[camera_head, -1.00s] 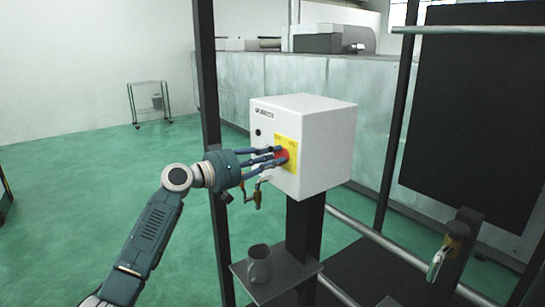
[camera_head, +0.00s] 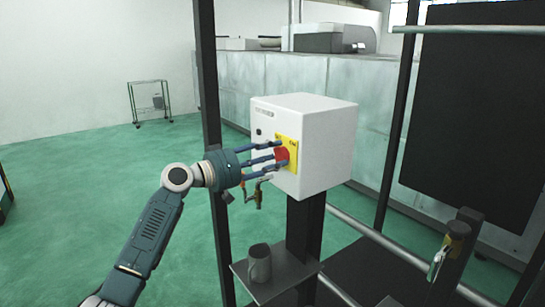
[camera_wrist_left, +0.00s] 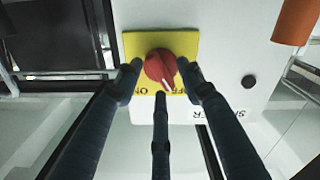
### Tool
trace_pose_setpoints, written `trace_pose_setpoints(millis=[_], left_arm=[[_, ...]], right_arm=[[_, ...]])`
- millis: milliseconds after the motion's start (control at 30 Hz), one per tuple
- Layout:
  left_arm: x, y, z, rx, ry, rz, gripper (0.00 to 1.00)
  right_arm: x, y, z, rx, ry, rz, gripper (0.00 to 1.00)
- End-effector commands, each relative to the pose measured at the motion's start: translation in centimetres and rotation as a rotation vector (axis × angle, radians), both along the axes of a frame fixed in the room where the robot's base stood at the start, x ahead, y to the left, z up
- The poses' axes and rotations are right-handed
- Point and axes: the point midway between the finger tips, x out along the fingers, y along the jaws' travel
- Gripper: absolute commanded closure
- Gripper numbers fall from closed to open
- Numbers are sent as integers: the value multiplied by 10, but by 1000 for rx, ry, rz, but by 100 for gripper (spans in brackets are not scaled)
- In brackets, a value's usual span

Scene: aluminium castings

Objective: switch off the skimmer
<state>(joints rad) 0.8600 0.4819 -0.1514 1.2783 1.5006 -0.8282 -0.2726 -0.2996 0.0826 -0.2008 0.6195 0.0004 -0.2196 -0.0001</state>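The skimmer's switch is a red rotary knob (camera_head: 282,155) on a yellow plate (camera_head: 290,172), on the front of a white control box (camera_head: 325,140). In the left wrist view the red knob (camera_wrist_left: 160,68) has its pointer toward the lower edge, slightly right, between plate markings that look like ON at left and OFF at right. My left gripper (camera_head: 277,157) has its fingers spread around the knob. Two fingertips stand either side of it and the third is below; they look slightly apart from it. My right gripper is not in view.
A dark post (camera_head: 304,240) carries the box, with a small shelf (camera_head: 285,285) holding a grey mug (camera_head: 259,263). A valve-like fitting (camera_head: 258,195) hangs below the box. A dark upright (camera_head: 208,110) stands close behind my left wrist. Green floor (camera_head: 80,200) lies open at left.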

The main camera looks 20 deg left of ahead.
Motion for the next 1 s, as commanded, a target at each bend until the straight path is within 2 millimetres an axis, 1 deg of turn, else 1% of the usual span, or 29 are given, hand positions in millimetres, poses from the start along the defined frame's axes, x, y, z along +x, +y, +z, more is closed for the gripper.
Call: trace_pose_setpoints(millis=[167,400,600,800,1000], left_arm=[[-14,13,-1,3,0,3,61],[-55,44,-2,3,2,2,61],[-82,65,-2,0,2,1,61],[-93,74,-1,0,2,0,61],[-94,74,-1,-1,1,0,61]], right_arm=[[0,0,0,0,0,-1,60],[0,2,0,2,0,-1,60],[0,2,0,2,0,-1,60],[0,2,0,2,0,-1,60],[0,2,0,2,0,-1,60]])
